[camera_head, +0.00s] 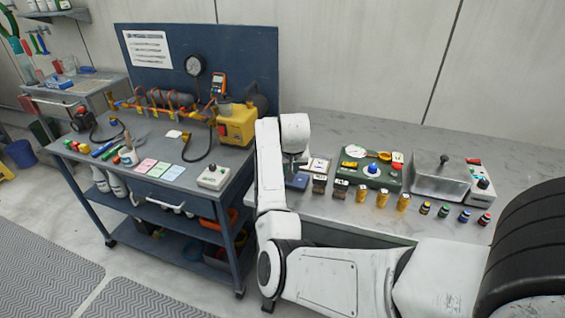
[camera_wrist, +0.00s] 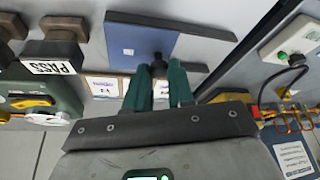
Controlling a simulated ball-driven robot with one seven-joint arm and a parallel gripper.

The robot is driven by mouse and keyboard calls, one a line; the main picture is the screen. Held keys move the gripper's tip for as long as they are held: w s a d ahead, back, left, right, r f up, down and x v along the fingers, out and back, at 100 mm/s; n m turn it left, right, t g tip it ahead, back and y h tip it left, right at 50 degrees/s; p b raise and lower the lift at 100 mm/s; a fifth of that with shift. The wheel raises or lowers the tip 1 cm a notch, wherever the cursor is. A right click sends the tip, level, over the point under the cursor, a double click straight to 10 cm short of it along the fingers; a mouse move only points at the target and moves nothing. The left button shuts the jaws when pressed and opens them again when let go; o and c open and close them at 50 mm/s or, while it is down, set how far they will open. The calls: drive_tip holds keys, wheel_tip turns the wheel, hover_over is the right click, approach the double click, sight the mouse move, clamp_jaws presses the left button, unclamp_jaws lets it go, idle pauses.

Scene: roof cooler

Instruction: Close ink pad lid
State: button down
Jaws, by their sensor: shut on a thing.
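The ink pad lid (camera_wrist: 128,45) is a flat blue panel with a dark edge and a small dark knob (camera_wrist: 158,60). In the head view the blue ink pad (camera_head: 298,182) lies near the front left of the right-hand bench, partly hidden by my arm. My gripper (camera_wrist: 159,72) has its two green fingers on either side of the knob, shut on it. A grey area (camera_wrist: 192,52) shows to the right of the blue panel. I cannot tell the lid's exact angle.
Stamp blocks, one marked PASS (camera_wrist: 50,68), stand beside the pad, with a green gauge case (camera_head: 375,172) farther right. Yellow cylinders (camera_head: 382,199) and small jars (camera_head: 444,211) line the bench front.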

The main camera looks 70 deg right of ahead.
drive_tip(key=shift+s+d, duration=0.1)
drive_tip(key=shift+s, duration=0.15)
drive_tip(key=c, duration=1)
unclamp_jaws()
drive_tip(key=shift+a+r, duration=0.2)
drive_tip(key=shift+r, duration=0.35)
drive_tip(key=v, duration=0.9)
drive_tip(key=shift+s+a+r+b, duration=0.2)
drive_tip(key=shift+a+r+b, duration=0.05)
drive_tip(key=shift+b, duration=0.05)
drive_tip(key=shift+f, duration=0.1)
